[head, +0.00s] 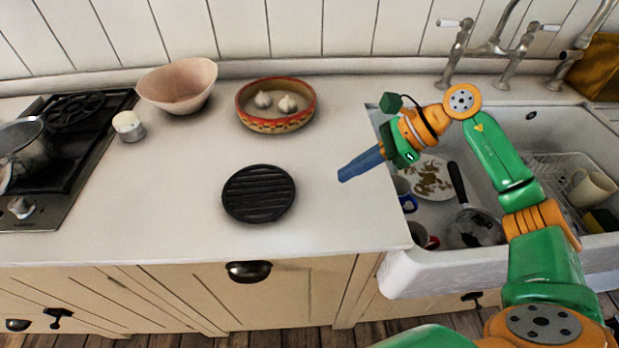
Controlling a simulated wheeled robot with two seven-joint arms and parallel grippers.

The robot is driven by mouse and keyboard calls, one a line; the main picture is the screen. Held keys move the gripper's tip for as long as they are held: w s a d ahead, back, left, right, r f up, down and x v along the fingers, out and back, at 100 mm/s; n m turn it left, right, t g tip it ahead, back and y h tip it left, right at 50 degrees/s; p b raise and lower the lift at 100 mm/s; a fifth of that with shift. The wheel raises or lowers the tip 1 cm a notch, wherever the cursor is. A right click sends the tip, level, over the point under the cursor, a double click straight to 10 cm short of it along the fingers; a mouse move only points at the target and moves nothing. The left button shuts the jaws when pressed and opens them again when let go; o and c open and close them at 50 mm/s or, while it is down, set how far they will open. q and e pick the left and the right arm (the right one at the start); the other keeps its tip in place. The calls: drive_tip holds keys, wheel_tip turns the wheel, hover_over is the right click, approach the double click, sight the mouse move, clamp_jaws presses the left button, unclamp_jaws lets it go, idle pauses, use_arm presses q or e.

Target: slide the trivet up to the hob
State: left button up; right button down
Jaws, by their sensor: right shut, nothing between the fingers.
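The trivet (259,194) is a round black slatted disc lying flat on the pale counter, near its front edge. The black hob (75,150) is at the far left of the counter, with a wide stretch of counter between it and the trivet. My right gripper (343,177) is shut and empty, its blue fingers pointing left just above the counter, to the right of the trivet and apart from it. My left gripper is not in view.
A white-topped small jar (128,126) stands beside the hob. A pink bowl (178,86) and a patterned dish (276,105) with garlic stand behind. A metal pot (22,145) is on the hob. A sink (400,262) with dishes lies right. Counter left of the trivet is clear.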

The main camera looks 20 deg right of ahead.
sight(310, 192)
drive_tip(key=p+x, duration=0.1)
drive_tip(key=x, duration=0.2)
drive_tip(key=shift+w+a+f, duration=0.1)
drive_tip(key=shift+a+f, duration=0.05)
drive_tip(key=shift+a, duration=0.25)
drive_tip(key=a, duration=0.1)
drive_tip(key=w+a+p, duration=0.1)
drive_tip(key=a+p, duration=0.1)
drive_tip(key=shift+w+a+f, duration=0.15)
drive_tip(key=shift+a+f, duration=0.1)
drive_tip(key=shift+f, duration=0.1)
drive_tip(key=shift+w+a+f, duration=0.2)
drive_tip(key=shift+a, duration=0.25)
